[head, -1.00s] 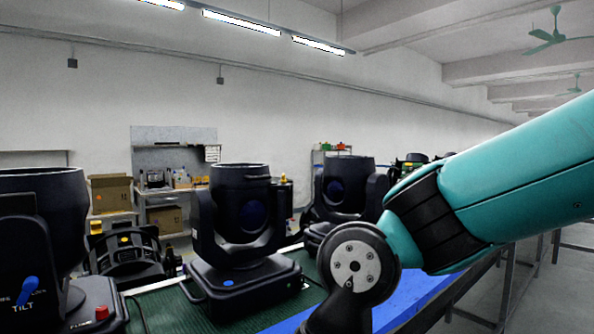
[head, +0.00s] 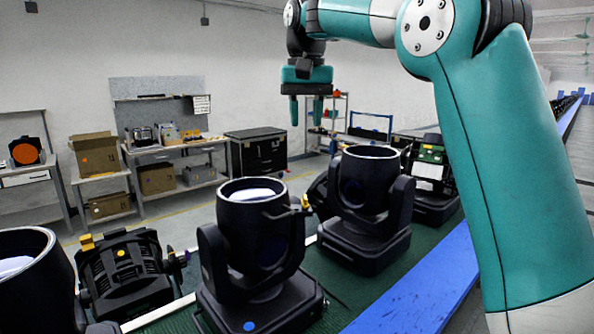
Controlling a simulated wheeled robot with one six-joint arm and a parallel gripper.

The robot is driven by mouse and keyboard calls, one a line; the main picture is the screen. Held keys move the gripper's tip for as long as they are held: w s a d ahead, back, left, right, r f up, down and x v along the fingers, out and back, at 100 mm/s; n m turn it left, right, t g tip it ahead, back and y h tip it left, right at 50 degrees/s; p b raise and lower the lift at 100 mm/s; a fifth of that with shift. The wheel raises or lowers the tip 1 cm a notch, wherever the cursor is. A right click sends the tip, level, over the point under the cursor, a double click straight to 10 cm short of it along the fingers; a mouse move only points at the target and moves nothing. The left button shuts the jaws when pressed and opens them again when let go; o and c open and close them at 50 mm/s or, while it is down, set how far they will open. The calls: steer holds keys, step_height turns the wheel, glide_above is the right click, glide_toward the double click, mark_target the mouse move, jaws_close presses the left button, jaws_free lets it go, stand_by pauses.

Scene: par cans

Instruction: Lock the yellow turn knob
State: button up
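My gripper (head: 306,112) hangs in the air, pointing down, at the upper middle of the head view. Its two fingers are apart with nothing between them. A yellow knob-like part (head: 87,242) sticks up at the left of a black finned fixture (head: 122,272), at lower left. Another small yellow part (head: 305,202) shows at the right side of the middle black lamp (head: 255,245). I cannot tell which of these is the turn knob, or whether either is locked. My gripper is well above both, apparently touching nothing.
Black lamps stand in a row on a green belt (head: 345,290), one to the right (head: 365,195) and one cut off at left (head: 35,280). A blue rail (head: 425,285) edges the belt. Behind are a workbench (head: 175,147), cardboard boxes (head: 97,155) and a black case (head: 257,152).

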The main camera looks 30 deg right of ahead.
mark_target(306, 198)
step_height(306, 198, down, 17)
steer(key=shift+w+d+p, duration=0.15)
steer(key=shift+p, duration=0.85)
jaws_close()
